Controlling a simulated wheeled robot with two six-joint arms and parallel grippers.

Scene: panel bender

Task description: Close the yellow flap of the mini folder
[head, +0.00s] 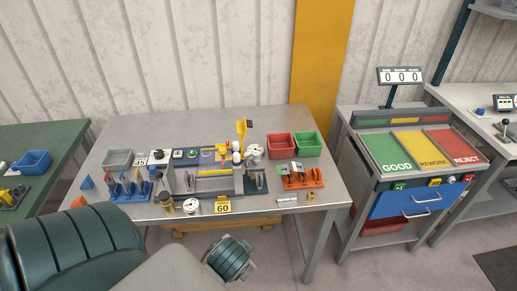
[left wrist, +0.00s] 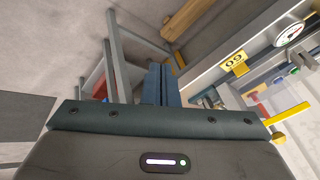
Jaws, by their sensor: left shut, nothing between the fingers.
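The mini folder is a grey machine (head: 212,184) in the middle of the grey workbench. A yellow flap (head: 242,131) stands upright at its back right. A yellow bar (left wrist: 288,113) at the right edge of the left wrist view seems to be the same flap. My left arm enters the head view at the lower left, and its wrist hangs in front of the bench. Its fingertips cannot be made out there. In the left wrist view my left gripper (left wrist: 161,84) is shut and empty, its fingers together and apart from the bench. My right gripper is not in view.
A yellow 60 sign (head: 223,207) sits at the bench's front edge, beside a white dial (head: 191,205). Red (head: 281,146) and green bins (head: 308,144) stand at the back right, an orange fixture (head: 302,177) before them. A tool rack (head: 130,190) stands left. The bench's right front is fairly clear.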

